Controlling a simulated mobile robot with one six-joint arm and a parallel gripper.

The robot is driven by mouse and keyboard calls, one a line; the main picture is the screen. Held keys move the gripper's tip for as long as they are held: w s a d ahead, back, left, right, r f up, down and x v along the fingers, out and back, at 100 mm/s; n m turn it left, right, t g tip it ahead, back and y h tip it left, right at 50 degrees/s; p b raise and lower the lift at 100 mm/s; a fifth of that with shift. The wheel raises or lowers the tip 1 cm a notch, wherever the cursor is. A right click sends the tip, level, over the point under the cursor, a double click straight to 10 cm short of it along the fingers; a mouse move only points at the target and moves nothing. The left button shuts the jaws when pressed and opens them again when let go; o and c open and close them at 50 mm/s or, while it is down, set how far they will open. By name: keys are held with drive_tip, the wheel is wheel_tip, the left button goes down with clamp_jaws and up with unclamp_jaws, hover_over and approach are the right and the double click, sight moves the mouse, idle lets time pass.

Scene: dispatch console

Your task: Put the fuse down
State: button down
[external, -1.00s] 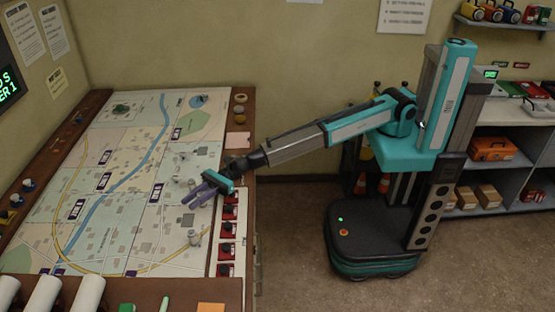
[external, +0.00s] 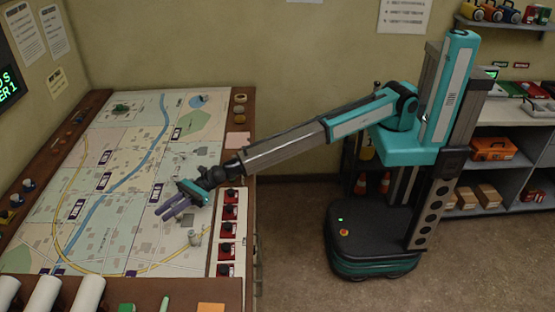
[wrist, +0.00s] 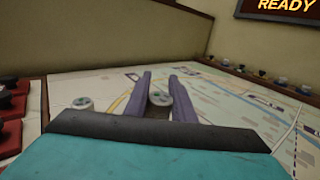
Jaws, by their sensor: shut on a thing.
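My gripper (external: 166,210) reaches out over the map table (external: 120,215), its purple fingers low above the printed map.
Red switch units (external: 227,230) line the table's right edge, close to my wrist. White rolls (external: 44,293) lie along the near edge. Small knobs (external: 28,184) sit on the left wooden rail.

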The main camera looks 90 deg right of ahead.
drive_tip(key=shift+w+a+f, duration=0.1)
drive_tip(key=shift+w+a, duration=0.3)
drive_tip(key=shift+w, duration=0.4)
drive_tip(key=shift+w+a+p, duration=0.25)
drive_tip(key=shift+w+p, duration=0.2)
drive_tip(key=shift+w, duration=0.05)
drive_tip(key=shift+f+p, duration=0.9)
drive_tip(key=shift+f, duration=0.7)
drive_tip(key=shift+s+f, duration=0.1)
drive_tip(key=shift+f, duration=0.1)
drive_tip(key=shift+f+b, duration=0.15)
drive_tip(key=shift+b, duration=0.2)
drive_tip(key=c, duration=1.5)
unclamp_jaws()
drive_tip(key=shift+r+p, duration=0.25)
drive_tip(key=shift+p, duration=0.2)
